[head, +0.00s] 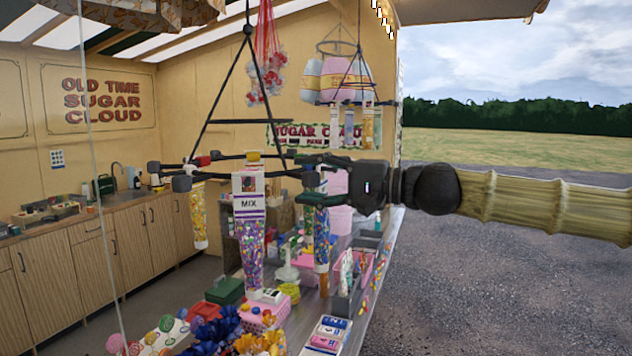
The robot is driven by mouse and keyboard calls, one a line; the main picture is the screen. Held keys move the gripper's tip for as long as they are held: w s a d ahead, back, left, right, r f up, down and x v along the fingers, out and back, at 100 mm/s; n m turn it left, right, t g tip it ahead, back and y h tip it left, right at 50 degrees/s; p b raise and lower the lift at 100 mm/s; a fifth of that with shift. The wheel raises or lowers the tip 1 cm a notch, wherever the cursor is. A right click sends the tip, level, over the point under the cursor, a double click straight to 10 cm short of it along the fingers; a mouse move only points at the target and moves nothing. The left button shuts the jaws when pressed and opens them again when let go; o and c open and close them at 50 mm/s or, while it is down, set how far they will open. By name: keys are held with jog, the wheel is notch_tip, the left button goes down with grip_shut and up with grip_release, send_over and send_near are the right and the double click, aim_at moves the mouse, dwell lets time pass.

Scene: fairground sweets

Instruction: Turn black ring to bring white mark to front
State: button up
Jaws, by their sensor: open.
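The black ring (232,156) hangs level from black straps (218,95) that meet above it. Sweet tubes hang from it: a large tube labelled MIX (248,230) at the front, a yellow one (198,220) at the left, and a blue-ended one (321,240) at the right. A red block (203,160) sits on the ring's left part; a small pale patch shows beside it, but I cannot tell whether this is the white mark. My gripper (308,180) reaches in from the right and is open at the ring's right side. I cannot tell whether it touches the ring.
A second black hanger (352,103) with tubes hangs behind, near pink and white tubs (340,78). Below is a counter crowded with sweets, a green box (225,291) and a pink box (262,315). A thin pale pole (99,170) stands at left. Open gravel (480,290) lies right.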

jog(key=c, duration=0.8)
jog(key=shift+w+d+b, duration=0.15)
jog(key=shift+w+d, duration=0.85)
jog(key=shift+w, duration=0.15)
jog(key=shift+w+d+b, duration=0.15)
jog(key=shift+w+d, duration=0.8)
jog(key=shift+w, duration=0.2)
jog(key=shift+w+d, duration=0.65)
jog(key=shift+w, duration=1.25)
jog(key=shift+w+d, duration=0.6)
jog(key=shift+w, duration=1.35)
jog(key=shift+w+d, duration=0.65)
jog(key=shift+w, duration=1.25)
jog(key=shift+w+a+p, duration=0.15)
jog(key=shift+w, duration=1.35)
jog(key=shift+w+a+p, duration=0.1)
jog(key=shift+w+p, duration=0.05)
jog(key=shift+w, duration=1.35)
jog(key=o, duration=0.8)
